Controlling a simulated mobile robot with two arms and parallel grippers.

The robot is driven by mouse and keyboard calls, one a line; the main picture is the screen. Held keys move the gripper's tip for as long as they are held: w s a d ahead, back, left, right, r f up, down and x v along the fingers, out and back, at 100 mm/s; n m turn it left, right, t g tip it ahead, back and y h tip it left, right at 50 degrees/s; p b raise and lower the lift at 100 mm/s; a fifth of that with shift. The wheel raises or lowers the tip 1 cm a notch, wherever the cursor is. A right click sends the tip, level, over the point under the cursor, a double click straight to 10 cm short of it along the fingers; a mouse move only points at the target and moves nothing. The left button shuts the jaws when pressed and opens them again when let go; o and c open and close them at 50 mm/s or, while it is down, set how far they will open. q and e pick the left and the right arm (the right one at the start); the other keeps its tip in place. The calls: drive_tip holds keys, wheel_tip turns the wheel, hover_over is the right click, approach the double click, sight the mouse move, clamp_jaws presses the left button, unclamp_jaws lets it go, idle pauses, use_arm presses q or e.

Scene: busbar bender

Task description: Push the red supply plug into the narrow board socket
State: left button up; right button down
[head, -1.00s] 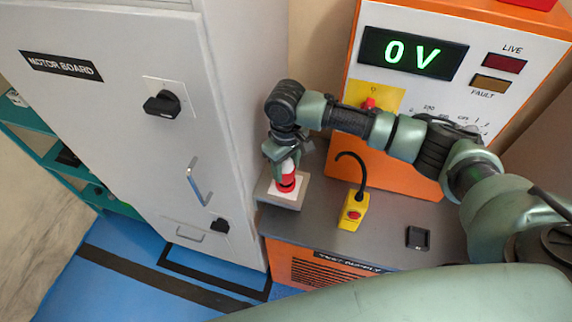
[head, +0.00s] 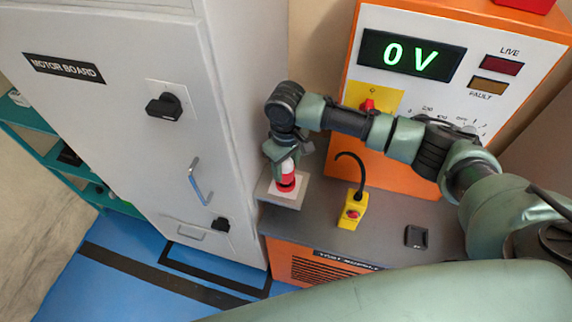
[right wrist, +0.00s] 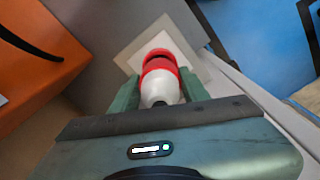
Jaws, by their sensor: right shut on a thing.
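The red supply plug (head: 286,182), red with a white body, stands upright at a pale square plate (head: 292,197) on the left end of the grey supply top. My right gripper (head: 285,165) is shut on it from above. The right wrist view shows the plug (right wrist: 161,75) between the two green fingers (right wrist: 158,92), its red end at the plate. Whether it touches the plate or sits in it is hidden. A small black fitting (head: 220,224) low on the motor board may be the narrow board socket; its opening is too small to tell. My left gripper is not in view.
The grey motor board cabinet (head: 120,120) stands left, with a black rotary switch (head: 163,106) and a handle (head: 200,181). The orange test supply reads 0 V (head: 412,54). A yellow pendant (head: 352,210) and a black piece (head: 416,237) lie on its top (head: 385,228).

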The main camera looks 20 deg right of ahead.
sight(286, 174)
drive_tip(key=shift+f, duration=1.45)
drive_tip(key=shift+s+f+b, duration=0.15)
drive_tip(key=shift+f+b, duration=0.1)
drive_tip(key=shift+b, duration=0.05)
idle(0.3)
drive_tip(key=c, duration=0.6)
unclamp_jaws()
drive_tip(key=shift+c, duration=0.2)
drive_tip(key=shift+r, duration=0.35)
wheel_tip(286, 174, up, 7)
drive_tip(key=shift+r+b, duration=0.1)
drive_tip(key=shift+b, duration=1)
